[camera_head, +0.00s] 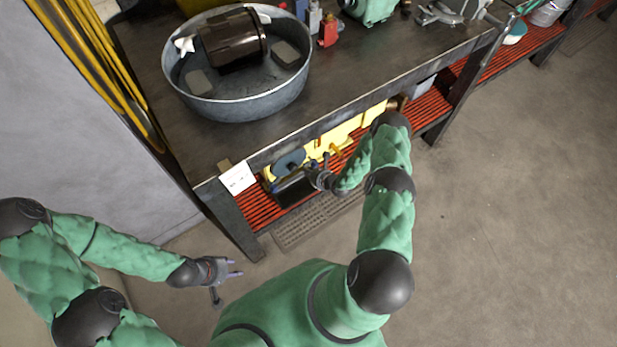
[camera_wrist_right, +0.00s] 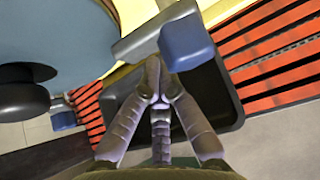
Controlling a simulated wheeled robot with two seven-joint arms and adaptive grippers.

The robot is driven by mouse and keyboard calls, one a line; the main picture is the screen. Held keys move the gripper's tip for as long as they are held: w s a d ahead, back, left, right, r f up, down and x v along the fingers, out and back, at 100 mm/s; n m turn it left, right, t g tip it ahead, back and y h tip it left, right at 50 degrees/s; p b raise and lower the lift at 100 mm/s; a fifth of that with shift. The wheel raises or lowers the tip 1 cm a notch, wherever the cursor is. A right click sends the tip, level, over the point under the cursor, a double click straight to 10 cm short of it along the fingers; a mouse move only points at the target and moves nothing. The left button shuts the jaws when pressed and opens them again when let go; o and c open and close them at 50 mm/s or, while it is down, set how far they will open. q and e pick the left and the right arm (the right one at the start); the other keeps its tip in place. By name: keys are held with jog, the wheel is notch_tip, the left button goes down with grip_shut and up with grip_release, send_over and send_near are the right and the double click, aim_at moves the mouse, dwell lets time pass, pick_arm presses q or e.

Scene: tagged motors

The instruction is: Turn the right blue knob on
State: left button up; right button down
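In the right wrist view, a blue knob (camera_wrist_right: 187,45) sits on the end of a grey stub in front of a yellow body. The yellow machine (camera_head: 340,132) stands on the low shelf under the table in the head view. My right gripper (camera_wrist_right: 158,95) has its fingers drawn together, with the tips just below and left of the knob; I cannot tell whether they touch it. In the head view my right gripper (camera_head: 318,178) is at the machine's front. My left gripper (camera_head: 230,275) is open and empty above the floor.
A blue disc (camera_wrist_right: 60,40) with a black handle (camera_wrist_right: 25,92) is left of the fingers. A black tray (camera_wrist_right: 215,95) lies behind them. The table edge (camera_head: 300,143) overhangs the red slatted shelf (camera_head: 254,208). A metal tub (camera_head: 240,105) stands on top. Floor at right is clear.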

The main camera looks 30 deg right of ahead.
jog(key=shift+r, duration=0.4)
jog(key=shift+r+m+y+b, duration=0.4)
jog(key=shift+m+y+b, duration=0.25)
jog(key=shift+y, duration=0.35)
jog(key=shift+r+p, duration=0.3)
jog(key=shift+p, duration=0.05)
jog(key=shift+f, duration=0.1)
